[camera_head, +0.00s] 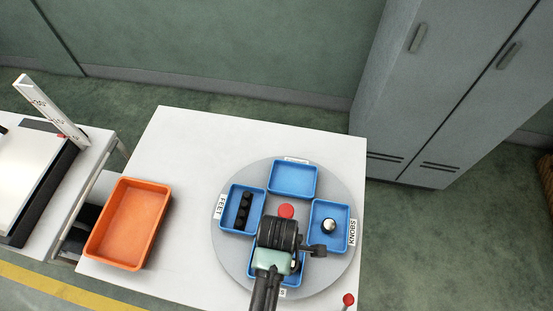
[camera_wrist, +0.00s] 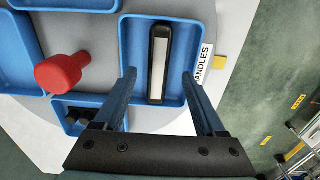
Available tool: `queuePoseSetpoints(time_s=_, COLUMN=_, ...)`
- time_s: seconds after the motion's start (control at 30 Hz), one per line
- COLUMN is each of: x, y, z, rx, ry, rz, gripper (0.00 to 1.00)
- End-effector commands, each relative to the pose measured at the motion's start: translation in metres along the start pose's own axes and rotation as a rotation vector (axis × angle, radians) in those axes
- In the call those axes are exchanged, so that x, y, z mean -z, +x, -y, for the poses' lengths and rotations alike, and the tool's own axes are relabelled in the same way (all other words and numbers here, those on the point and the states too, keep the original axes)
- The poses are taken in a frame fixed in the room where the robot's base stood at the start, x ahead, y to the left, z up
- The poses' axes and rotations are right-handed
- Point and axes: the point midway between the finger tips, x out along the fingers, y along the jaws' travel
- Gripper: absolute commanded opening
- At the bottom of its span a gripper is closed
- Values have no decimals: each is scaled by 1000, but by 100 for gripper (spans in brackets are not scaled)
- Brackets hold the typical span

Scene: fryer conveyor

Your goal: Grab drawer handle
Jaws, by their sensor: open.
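The drawer handle (camera_wrist: 160,62) is a dark bar with a pale silver middle. It lies in a blue tray (camera_wrist: 207,35) labelled HANDLES, lengthwise up the wrist view. My gripper (camera_wrist: 159,76) is open and empty, with one blue finger to each side of the handle's near end in that view. I cannot tell how far above the handle the fingertips are. In the head view my arm hides most of this front tray (camera_head: 300,279) and the handle, and my fingers do not show clearly.
The trays sit on a round grey turntable (camera_head: 234,254) with a red knob (camera_head: 286,211) at its centre. The FEET tray (camera_head: 229,219) holds dark pieces, the KNOBS tray (camera_head: 329,206) a round knob; the back tray (camera_head: 292,181) is empty. An orange bin (camera_head: 128,224) stands left.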

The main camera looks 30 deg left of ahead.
Motion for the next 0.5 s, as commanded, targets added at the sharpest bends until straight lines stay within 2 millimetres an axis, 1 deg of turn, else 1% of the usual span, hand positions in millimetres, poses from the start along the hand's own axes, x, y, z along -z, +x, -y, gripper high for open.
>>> queuePoseSetpoints(time_s=0.2, x=2, y=28, z=-1, rx=2, ry=0, rz=0, gripper=72)
queuePoseSetpoints(time_s=0.3, x=2, y=35, z=-2, rx=0, ry=0, rz=0, gripper=72)
queuePoseSetpoints(time_s=0.5, x=2, y=36, z=-2, rx=-1, ry=0, rz=0, gripper=72)
